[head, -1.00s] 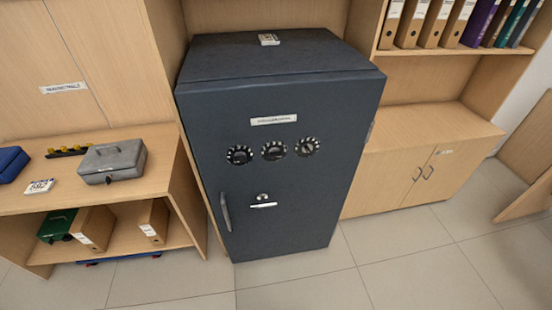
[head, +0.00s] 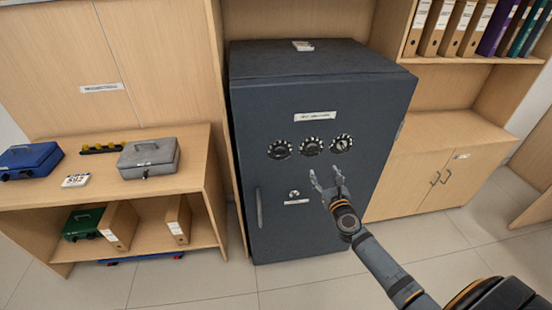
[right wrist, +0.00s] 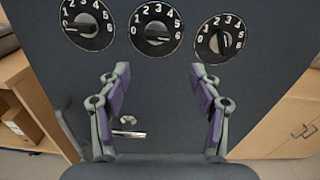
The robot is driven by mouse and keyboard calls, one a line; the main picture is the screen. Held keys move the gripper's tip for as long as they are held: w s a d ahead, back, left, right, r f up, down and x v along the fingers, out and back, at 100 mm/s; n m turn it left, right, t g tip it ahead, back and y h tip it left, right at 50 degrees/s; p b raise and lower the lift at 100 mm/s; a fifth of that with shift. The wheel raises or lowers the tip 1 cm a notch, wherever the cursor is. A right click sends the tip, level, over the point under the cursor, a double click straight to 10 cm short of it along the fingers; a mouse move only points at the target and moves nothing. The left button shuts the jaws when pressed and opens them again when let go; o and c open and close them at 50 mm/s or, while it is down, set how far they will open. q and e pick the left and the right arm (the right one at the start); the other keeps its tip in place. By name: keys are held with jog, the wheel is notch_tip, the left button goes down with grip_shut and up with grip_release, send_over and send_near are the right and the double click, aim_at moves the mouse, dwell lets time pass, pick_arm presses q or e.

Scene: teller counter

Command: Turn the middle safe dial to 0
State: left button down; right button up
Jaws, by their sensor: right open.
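The dark blue-grey safe (head: 360,200) has a row of three black dials with white numbers. The middle dial (head: 312,146) also shows in the right wrist view (right wrist: 157,30), at top centre, with numbers 0 to 6 around it. Its dark knob bar lies roughly level; which number it points to I cannot tell for sure. My right gripper (head: 325,174) is open and empty, just below the middle and right dials in the head view. In the right wrist view its fingers (right wrist: 160,74) are spread below the middle dial, apart from it. My left gripper is not in view.
The left dial (right wrist: 86,25) and right dial (right wrist: 220,38) sit close on either side. Below are a keyhole with a light plate (head: 296,201) and a door handle (head: 259,208). A shelf unit (head: 205,150) stands left, a wooden cabinet (head: 425,180) right.

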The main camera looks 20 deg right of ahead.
aim_at(314, 152)
jog(key=shift+m, duration=0.6)
jog(key=x, duration=0.6)
jog(key=r+b+x, duration=0.1)
jog(key=x, duration=0.3)
jog(key=shift+w+a, duration=0.1)
jog(key=shift+a, duration=0.2)
jog(key=shift+w+d+r, duration=0.1)
jog(key=shift+w+d, duration=0.1)
jog(key=shift+w, duration=0.25)
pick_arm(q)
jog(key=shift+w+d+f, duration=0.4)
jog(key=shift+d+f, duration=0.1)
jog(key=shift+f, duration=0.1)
pick_arm(e)
jog(key=shift+a, duration=0.1)
jog(key=shift+c, duration=0.3)
jog(key=c, duration=1.1)
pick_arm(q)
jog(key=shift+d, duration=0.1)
